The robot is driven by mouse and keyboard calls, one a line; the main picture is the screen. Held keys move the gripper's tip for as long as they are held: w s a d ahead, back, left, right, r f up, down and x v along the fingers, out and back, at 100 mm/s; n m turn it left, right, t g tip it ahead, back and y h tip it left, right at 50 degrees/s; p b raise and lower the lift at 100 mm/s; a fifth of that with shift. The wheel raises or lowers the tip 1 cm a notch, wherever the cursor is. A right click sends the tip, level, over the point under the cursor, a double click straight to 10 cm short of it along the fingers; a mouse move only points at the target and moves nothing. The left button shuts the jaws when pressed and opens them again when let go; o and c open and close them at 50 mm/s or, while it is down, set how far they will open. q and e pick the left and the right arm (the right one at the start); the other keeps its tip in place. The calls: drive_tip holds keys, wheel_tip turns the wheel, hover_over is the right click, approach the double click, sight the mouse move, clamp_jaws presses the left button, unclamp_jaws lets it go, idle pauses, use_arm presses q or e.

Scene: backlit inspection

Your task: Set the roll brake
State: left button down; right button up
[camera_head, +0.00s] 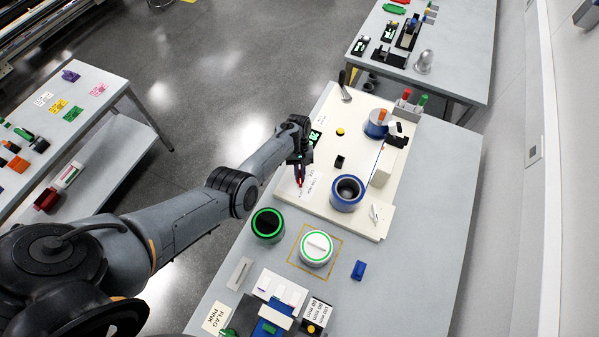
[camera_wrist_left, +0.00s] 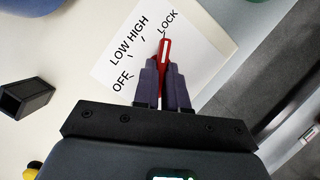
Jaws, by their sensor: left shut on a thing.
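The roll brake shows as a red knob with a white pointer line (camera_wrist_left: 164,50) on a white dial card (camera_wrist_left: 115,65) printed OFF, LOW, HIGH and LOCK. Its pointer is directed toward the LOCK word in the left wrist view. My left gripper (camera_wrist_left: 163,75) is shut on the red knob, its dark fingers on either side, hiding the knob's lower part. In the head view my left gripper (camera_head: 300,178) reaches down to the left edge of the cream panel (camera_head: 325,205). My right gripper is not in view.
The panel carries a blue-rimmed cup (camera_head: 347,192), a small black block (camera_head: 339,162), a yellow button (camera_head: 340,132) and a blue spool (camera_head: 376,125). Green-ringed black (camera_head: 268,224) and white (camera_head: 316,248) round containers stand in front. The grey table (camera_head: 420,240) is clear at right.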

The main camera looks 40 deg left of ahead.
use_arm(q)
drive_tip(key=shift+s+f, duration=0.15)
drive_tip(key=shift+f, duration=0.15)
drive_tip(key=c, duration=1.2)
unclamp_jaws()
drive_tip(key=shift+r, duration=0.1)
drive_tip(key=shift+r, duration=0.15)
drive_tip(key=shift+w+a+r, duration=0.1)
drive_tip(key=shift+w+r, duration=0.1)
drive_tip(key=shift+r, duration=0.1)
drive_tip(key=p+v, duration=0.1)
drive_tip(key=v, duration=0.9)
